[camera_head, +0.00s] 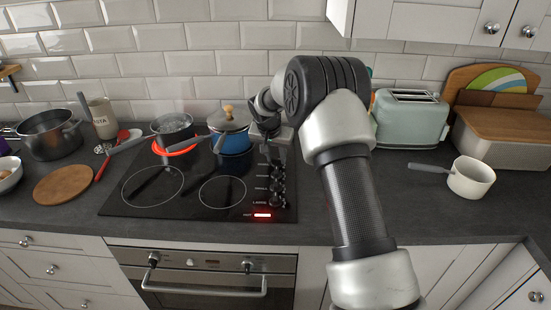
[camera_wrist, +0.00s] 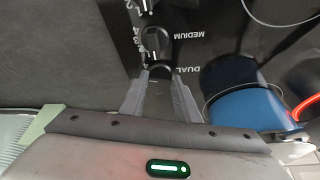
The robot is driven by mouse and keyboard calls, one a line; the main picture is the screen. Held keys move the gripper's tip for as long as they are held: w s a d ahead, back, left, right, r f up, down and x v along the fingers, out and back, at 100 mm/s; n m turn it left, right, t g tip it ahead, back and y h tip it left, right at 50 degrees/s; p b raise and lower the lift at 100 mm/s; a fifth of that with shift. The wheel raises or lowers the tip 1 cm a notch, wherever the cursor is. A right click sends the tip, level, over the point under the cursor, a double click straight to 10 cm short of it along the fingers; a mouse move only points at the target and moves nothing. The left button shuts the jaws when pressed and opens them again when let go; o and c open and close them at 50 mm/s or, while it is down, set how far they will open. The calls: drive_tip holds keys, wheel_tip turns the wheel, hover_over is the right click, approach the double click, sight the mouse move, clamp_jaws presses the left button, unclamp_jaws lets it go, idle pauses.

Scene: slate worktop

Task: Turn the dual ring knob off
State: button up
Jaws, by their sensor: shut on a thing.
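The dual ring knob (camera_wrist: 160,71) is a dark round knob beside the printed word DUAL in the wrist view. My gripper (camera_wrist: 160,80) has its two grey fingers on either side of this knob and is shut on it. The knob's pointer is mostly hidden, so its setting cannot be told. In the head view my gripper (camera_head: 270,135) is at the back of the knob column on the black cooktop (camera_head: 188,206), and the dual knob cannot be made out clearly. Other knobs (camera_head: 277,180) stand in line in front of it; one shows beside MEDIUM in the wrist view (camera_wrist: 155,38).
A blue pot with a lid (camera_head: 229,137) stands close left of my gripper. A grey pan (camera_head: 173,127) sits on a glowing red burner (camera_head: 177,151). A red indicator (camera_head: 262,215) is lit at the cooktop's front. A mint toaster (camera_head: 410,119) stands right of my arm.

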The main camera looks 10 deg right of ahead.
drive_tip(key=n+y, duration=0.1)
drive_tip(key=n, duration=0.2)
drive_tip(key=shift+d, duration=0.2)
drive_tip(key=n+y, duration=0.1)
drive_tip(key=n, duration=0.2)
drive_tip(key=shift+d+t+p, duration=0.2)
drive_tip(key=shift+t+p, duration=0.1)
drive_tip(key=shift+p, duration=0.1)
drive_tip(key=n+y, duration=0.1)
drive_tip(key=n, duration=0.2)
drive_tip(key=n+g+y+p, duration=0.1)
drive_tip(key=n, duration=0.2)
drive_tip(key=shift+d+n+y, duration=0.2)
drive_tip(key=shift+n+y, duration=0.2)
drive_tip(key=n, duration=0.3)
drive_tip(key=n+g+y, duration=0.1)
drive_tip(key=shift+w+d+n, duration=0.15)
drive_tip(key=shift+w+n, duration=0.1)
drive_tip(key=shift+n, duration=0.05)
drive_tip(key=shift+w+n+g+y, duration=0.15)
drive_tip(key=shift+n+g, duration=0.25)
drive_tip(key=shift+n, duration=0.5)
drive_tip(key=shift+n+g+y, duration=0.15)
drive_tip(key=shift+n+g, duration=0.25)
drive_tip(key=shift+n, duration=0.5)
drive_tip(key=o, duration=1)
drive_tip(key=shift+o, duration=0.2)
